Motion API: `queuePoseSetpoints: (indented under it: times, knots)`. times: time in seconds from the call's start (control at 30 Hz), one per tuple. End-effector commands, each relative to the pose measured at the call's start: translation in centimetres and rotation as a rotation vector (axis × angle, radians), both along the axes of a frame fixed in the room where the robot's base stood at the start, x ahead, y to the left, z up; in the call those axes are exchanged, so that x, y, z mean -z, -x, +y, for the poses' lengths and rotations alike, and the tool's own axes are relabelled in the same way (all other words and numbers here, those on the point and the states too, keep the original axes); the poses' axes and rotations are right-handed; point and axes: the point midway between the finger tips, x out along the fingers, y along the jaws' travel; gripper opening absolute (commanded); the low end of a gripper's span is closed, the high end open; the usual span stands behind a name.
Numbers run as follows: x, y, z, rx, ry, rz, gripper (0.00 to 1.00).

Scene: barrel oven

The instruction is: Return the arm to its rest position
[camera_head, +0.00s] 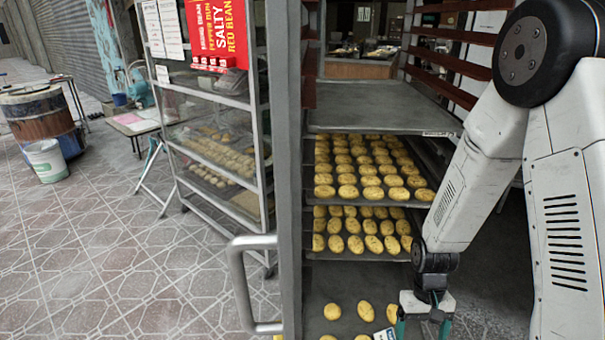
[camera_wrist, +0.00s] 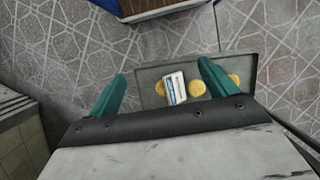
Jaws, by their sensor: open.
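My gripper (camera_head: 422,332) hangs pointing down at the front of the rack, over or near the right part of the lowest visible tray. In the wrist view its two teal fingers (camera_wrist: 161,70) stand wide apart with nothing held. A small white and blue packet or card (camera_wrist: 175,88) lies on the grey tray (camera_wrist: 222,72) beyond the gap between the fingers, beside several yellow buns (camera_wrist: 197,88). The packet also shows at the bottom of the head view (camera_head: 385,334). My arm is bent, with its elbow high on the right.
A metal rack holds trays of yellow buns (camera_head: 371,193) and an empty upper tray (camera_head: 380,107). Its post (camera_head: 288,150) and a grey handle (camera_head: 243,285) stand left of my gripper. A shelf cart (camera_head: 215,110) stands further left. Tiled floor (camera_head: 100,240) at left is clear.

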Motion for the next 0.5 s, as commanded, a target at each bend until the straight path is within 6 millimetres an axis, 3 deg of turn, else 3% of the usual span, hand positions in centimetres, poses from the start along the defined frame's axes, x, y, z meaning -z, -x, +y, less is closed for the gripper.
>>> queuePoseSetpoints:
  times: [0.17,0.5]
  knots:
    - [-6.5,0.9,0.1,0.001,0.001,0.012,0.85]
    - [-19.6,5.2,0.5,0.002,0.007,-0.021,0.85]
